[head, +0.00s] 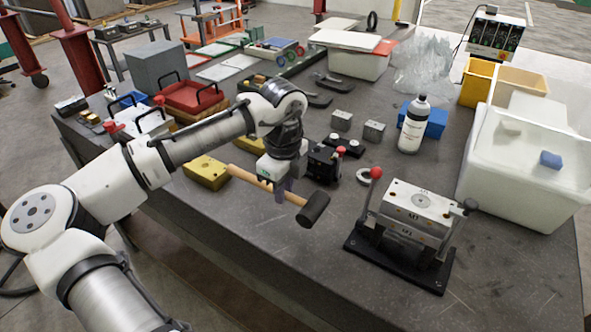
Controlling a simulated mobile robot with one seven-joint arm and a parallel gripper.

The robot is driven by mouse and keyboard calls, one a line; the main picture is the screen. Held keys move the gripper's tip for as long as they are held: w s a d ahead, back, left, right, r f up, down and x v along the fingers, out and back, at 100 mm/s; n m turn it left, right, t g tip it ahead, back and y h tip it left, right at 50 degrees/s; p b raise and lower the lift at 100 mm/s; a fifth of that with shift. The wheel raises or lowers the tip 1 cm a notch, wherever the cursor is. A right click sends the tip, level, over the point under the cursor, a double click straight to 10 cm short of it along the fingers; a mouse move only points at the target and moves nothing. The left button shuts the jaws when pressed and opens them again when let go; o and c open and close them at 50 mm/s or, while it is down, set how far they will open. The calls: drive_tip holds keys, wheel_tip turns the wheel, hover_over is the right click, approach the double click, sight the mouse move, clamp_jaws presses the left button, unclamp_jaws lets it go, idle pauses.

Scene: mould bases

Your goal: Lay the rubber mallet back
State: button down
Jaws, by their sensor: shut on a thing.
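The rubber mallet has a black head (314,210) and a light wooden handle (247,177). My gripper (281,190) is shut on the handle, fairly close to the head. The mallet lies roughly level, with its head towards the lower right and the handle's end towards the upper left. It appears to be held above the dark table (300,262); the exact height cannot be told. Part of the handle is hidden behind the gripper's fingers.
A yellow block (206,172) is near the handle's end. A black clamp block (325,165) sits just behind the mallet. A white bottle (412,128) stands farther back. The table's front is mostly clear.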

drive_tip(key=shift+s+d+r, duration=0.15)
drive_tip(key=shift+s+d, duration=0.05)
drive_tip(key=shift+s, duration=0.15)
drive_tip(key=shift+f+b, duration=0.3)
drive_tip(key=shift+f, duration=1.9)
wheel_tip(320, 180, down, 5)
drive_tip(key=b, duration=0.4)
drive_tip(key=shift+r+b, duration=0.15)
drive_tip(key=shift+b, duration=0.15)
drive_tip(key=c, duration=1.2)
unclamp_jaws()
drive_tip(key=shift+c, duration=0.2)
